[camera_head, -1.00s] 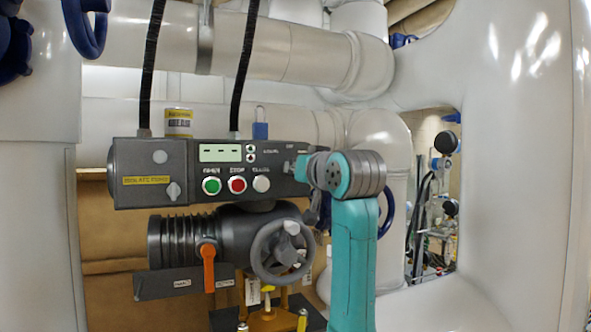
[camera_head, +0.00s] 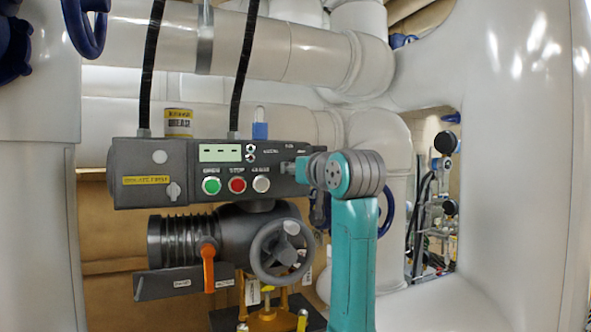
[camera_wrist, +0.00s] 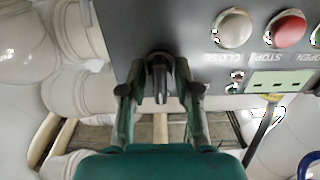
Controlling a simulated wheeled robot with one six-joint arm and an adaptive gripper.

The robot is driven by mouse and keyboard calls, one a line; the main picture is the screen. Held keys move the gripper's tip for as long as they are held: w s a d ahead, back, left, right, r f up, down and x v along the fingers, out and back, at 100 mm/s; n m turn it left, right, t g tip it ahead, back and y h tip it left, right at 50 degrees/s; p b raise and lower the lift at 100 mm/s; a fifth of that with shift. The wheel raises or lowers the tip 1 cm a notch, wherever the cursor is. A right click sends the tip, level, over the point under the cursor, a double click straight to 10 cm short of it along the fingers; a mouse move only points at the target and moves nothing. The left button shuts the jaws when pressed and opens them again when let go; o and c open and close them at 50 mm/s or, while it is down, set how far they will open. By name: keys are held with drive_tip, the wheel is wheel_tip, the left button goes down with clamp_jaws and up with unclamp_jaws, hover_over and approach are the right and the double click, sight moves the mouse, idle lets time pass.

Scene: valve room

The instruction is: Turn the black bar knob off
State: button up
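The black bar knob (camera_wrist: 160,88) shows in the wrist view as a dark, narrow shape at the edge of the grey control box. My gripper (camera_wrist: 160,76) has its fingers drawn in on both sides of the knob and looks shut on it. The fingers hide most of the knob, so the angle of its bar is hard to read. In the head view my gripper (camera_head: 300,170) reaches the right end of the control box (camera_head: 125,160) from the right. There the knob is hidden behind the gripper and wrist.
Green (camera_head: 211,186), red (camera_head: 237,185) and white (camera_head: 261,184) buttons and a display (camera_head: 220,153) are left of my gripper. A grey handwheel (camera_head: 281,251) and an orange lever (camera_head: 208,268) sit below. White pipes (camera_head: 270,50) run behind.

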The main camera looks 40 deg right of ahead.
drive_tip(key=shift+s, duration=0.1)
drive_tip(key=v, duration=1.1)
drive_tip(key=shift+s+a, duration=0.2)
drive_tip(key=shift+s, duration=0.15)
